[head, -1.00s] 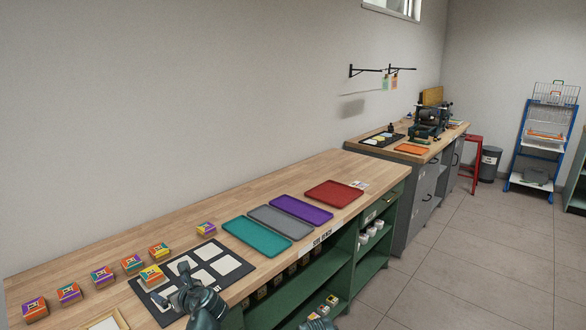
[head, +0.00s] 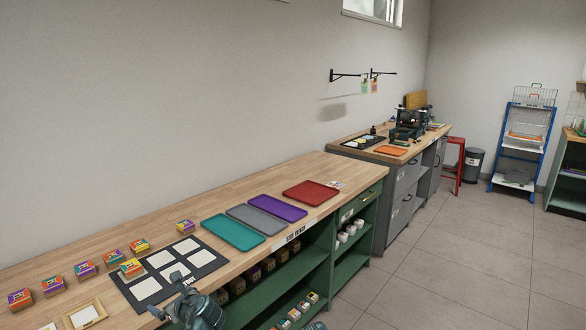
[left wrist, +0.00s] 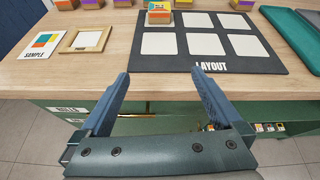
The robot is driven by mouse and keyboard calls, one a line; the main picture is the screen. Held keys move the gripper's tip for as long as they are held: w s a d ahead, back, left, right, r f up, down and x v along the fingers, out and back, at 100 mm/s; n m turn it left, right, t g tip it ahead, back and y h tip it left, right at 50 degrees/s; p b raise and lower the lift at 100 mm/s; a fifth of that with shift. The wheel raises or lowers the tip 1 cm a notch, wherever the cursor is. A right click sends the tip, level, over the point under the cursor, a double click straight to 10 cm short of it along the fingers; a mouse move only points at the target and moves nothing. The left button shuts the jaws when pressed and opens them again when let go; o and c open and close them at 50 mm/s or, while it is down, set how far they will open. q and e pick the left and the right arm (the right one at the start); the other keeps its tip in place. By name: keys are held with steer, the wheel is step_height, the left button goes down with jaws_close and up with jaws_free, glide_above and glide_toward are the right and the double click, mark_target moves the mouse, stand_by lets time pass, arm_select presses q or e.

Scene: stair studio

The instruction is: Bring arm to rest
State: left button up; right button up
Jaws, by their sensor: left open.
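My left gripper (head: 167,297) is at the front edge of the wooden bench (head: 262,185), near the black layout mat (head: 199,256). In the left wrist view my left gripper (left wrist: 157,92) has its two fingers wide apart with nothing between them. The fingers point toward the bench's front edge and the layout mat (left wrist: 275,58). A colourful block (head: 131,267) sits on the mat's left part and shows in the left wrist view (left wrist: 159,13).
Several colourful blocks (head: 85,269) stand in a row behind the mat. Teal (head: 233,232), grey, purple and red (head: 311,193) trays lie to the right. A wooden frame (left wrist: 86,40) and a sample card (left wrist: 40,46) lie left of the mat. Floor (head: 440,250) is clear at right.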

arm_select(q)
steer(key=s+d+f+n+g+h+p, duration=0.1)
steer(key=s+d+n+g+h+p, duration=0.3)
steer(key=s+d+n, duration=0.6)
steer(key=s+d+f+n+g+h+p, duration=0.2)
steer(key=s+d+n+g+h+p, duration=0.2)
steer(key=s+d+n, duration=0.5)
steer(key=d+n+p, duration=0.1)
steer(key=d+n, duration=0.1)
steer(key=d, duration=0.6)
steer(key=shift+s+d+f+g+h, duration=0.2)
steer(key=shift+s+d+g+h, duration=0.1)
steer(key=shift+s+d+h, duration=0.1)
